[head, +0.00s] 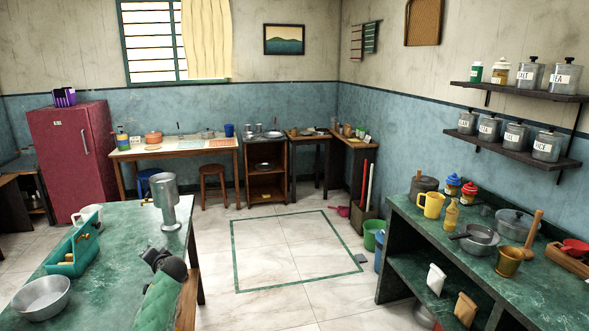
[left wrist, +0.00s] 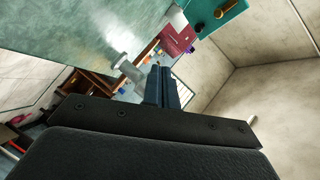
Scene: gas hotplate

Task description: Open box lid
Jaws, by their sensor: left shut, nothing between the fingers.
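A teal box-like carrier (head: 72,255) with a raised handle and small items in it stands on the left green table. It also shows in the left wrist view (left wrist: 222,20). I cannot make out a separate lid on it, and no other thing is clearly a lidded box. My left gripper (head: 154,255) is dark and hangs over the table's right part, to the right of the carrier and apart from it. Its fingers (left wrist: 163,72) are together with nothing between them. My right gripper is in neither view.
The green table (head: 120,235) also holds a metal vessel (head: 165,202), a white mug (head: 88,217) and a metal bowl (head: 42,297). A right counter (head: 405,210) carries pots and jars. The floor between is open.

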